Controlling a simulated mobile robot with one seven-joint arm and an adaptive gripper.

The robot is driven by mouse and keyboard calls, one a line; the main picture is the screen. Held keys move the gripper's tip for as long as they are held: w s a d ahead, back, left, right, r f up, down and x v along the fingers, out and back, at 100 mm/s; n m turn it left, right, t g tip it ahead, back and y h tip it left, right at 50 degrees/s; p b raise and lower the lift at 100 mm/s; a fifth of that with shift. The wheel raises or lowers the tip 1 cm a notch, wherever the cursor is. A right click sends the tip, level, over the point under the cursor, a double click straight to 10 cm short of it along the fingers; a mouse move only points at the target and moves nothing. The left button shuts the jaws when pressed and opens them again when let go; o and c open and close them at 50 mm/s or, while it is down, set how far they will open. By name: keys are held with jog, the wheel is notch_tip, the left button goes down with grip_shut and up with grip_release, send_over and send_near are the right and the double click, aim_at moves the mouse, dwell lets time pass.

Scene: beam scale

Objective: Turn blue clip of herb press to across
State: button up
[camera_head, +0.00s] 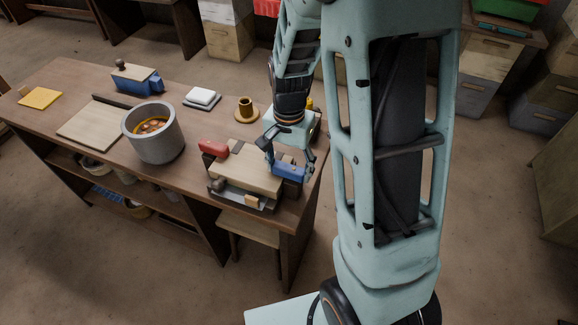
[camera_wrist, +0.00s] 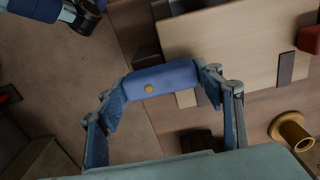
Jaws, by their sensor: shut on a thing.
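The herb press (camera_head: 245,168) stands near the right end of the table, with a pale wooden top plate that also shows in the wrist view (camera_wrist: 225,45). Its blue clip (camera_head: 287,174) is at the plate's right edge. In the wrist view the blue clip (camera_wrist: 172,76) is a rounded block with a yellow dot, its long side spanning between my fingers. My gripper (camera_head: 290,167) is shut on the blue clip, one finger at each end, as the wrist view shows (camera_wrist: 164,88). A red clip (camera_head: 212,147) is at the opposite side of the plate and shows in the wrist view (camera_wrist: 310,39).
A grey pot (camera_head: 155,145) with orange contents stands left of the press. A brass-coloured spool-like piece (camera_head: 245,108) and a white block (camera_head: 201,97) are behind. A blue block with a wooden top (camera_head: 137,79) stands farther left. The table's right edge is close to the press.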

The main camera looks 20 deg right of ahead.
aim_at(289, 167)
jog(key=o, duration=1.2)
jog(key=shift+c, duration=0.2)
jog(key=shift+r, duration=0.1)
notch_tip(289, 167, up, 12)
